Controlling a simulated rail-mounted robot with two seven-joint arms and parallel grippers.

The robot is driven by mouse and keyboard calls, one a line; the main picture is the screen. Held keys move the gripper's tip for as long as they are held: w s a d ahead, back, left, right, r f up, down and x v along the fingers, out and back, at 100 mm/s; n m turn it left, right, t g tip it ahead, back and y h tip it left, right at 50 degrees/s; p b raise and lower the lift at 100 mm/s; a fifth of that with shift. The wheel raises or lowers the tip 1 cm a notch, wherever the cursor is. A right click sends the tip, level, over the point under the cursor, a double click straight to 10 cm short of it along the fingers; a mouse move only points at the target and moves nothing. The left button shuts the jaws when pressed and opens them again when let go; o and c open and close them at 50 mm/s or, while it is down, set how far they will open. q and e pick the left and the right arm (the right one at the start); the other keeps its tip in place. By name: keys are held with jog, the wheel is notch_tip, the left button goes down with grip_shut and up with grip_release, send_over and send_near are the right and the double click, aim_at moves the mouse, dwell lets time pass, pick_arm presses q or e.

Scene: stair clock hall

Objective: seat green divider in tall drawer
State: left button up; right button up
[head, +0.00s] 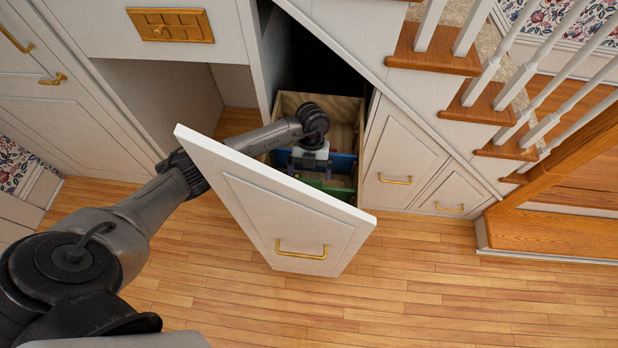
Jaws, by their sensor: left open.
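The tall drawer (290,215) is pulled out from under the stairs, its white front panel with a brass handle facing me. Inside its wooden box a green divider (336,190) shows just behind the front panel. A blue divider (343,163) stands farther back. My left gripper (310,165) is open and reaches down into the drawer, over or beside the dividers. Its fingertips are partly hidden, and I cannot tell whether they touch the green divider. The front panel hides the lower part of the green divider. My right gripper is not in view.
Closed cabinet fronts with brass handles (395,180) stand right of the drawer. An open recess (165,100) is to its left. Stair treads and white balusters (480,80) rise at the right. The wooden floor (450,290) in front is clear.

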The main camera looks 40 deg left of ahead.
pick_arm(q)
jog(key=v, duration=0.8)
jog(key=shift+a, duration=0.1)
dwell(0.4)
